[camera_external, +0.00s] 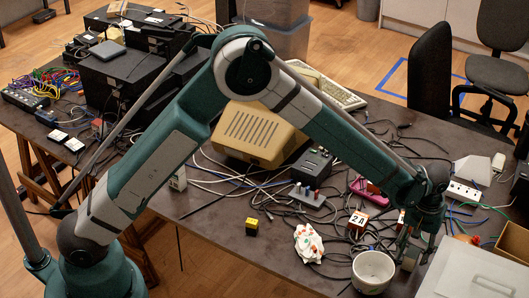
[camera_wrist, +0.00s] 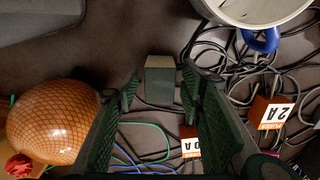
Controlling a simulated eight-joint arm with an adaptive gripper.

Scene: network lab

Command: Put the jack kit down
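A small grey box (camera_wrist: 160,80), probably the jack kit though no label shows, is between my gripper's fingers (camera_wrist: 160,88) in the wrist view. The fingers are apart, with a narrow gap visible on each side of the box. In the outside view my gripper (camera_external: 408,238) points down over the right part of the table, and a pale box (camera_external: 411,257) shows just below it. The box appears to be at table level, but its underside contact is hidden.
A white mug (camera_external: 373,272) stands close to the left, with its blue handle (camera_wrist: 260,41) in the wrist view. An orange netted ball (camera_wrist: 52,121) is on the other side. A grey case (camera_external: 480,272) lies at front right.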

